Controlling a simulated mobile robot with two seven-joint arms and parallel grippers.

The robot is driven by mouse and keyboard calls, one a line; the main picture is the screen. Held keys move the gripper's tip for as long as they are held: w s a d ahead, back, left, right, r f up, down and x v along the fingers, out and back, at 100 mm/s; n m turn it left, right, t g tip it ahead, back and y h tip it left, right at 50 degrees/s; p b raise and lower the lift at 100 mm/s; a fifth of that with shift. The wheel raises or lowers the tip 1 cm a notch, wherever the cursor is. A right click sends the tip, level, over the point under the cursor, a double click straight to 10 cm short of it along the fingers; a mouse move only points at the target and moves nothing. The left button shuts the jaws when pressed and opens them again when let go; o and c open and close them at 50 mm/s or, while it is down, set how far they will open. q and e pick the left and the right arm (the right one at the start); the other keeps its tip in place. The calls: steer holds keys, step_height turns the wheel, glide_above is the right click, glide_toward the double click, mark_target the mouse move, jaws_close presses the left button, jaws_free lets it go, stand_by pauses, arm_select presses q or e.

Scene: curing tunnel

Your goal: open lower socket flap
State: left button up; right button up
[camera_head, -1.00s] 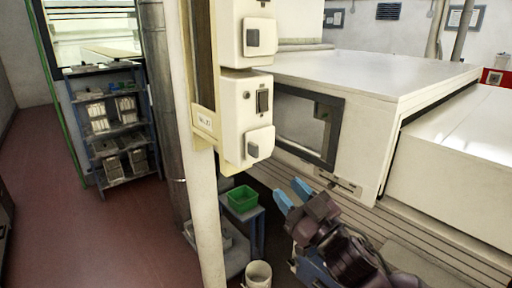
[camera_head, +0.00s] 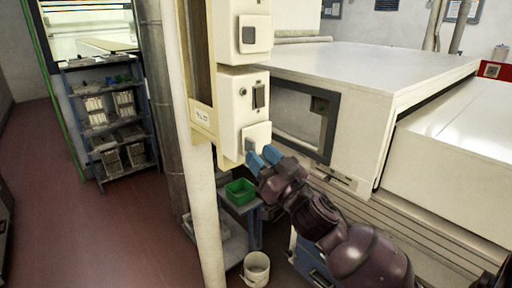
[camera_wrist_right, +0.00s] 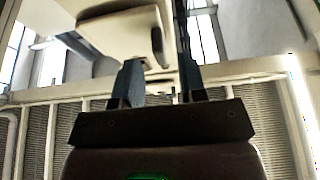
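The lower socket flap (camera_head: 258,134) is a cream square cover at the bottom of the cream socket box (camera_head: 232,112) on the post. It looks shut, and its grey catch is partly hidden behind my fingers. My right gripper (camera_head: 261,157) has its blue fingers apart at the flap's lower edge. In the right wrist view, the open fingers (camera_wrist_right: 160,76) point up at the box's cream underside (camera_wrist_right: 120,32), with nothing clearly held between them. Whether a finger touches the flap I cannot tell. My left gripper is not in view.
The upper socket flap (camera_head: 252,35) is above, with a dark switch (camera_head: 258,96) between the two. The white tunnel housing (camera_head: 370,75), with a dark-framed window, stands close on the right.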

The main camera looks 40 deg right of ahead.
steer(key=shift+x, duration=1.25)
jaws_close()
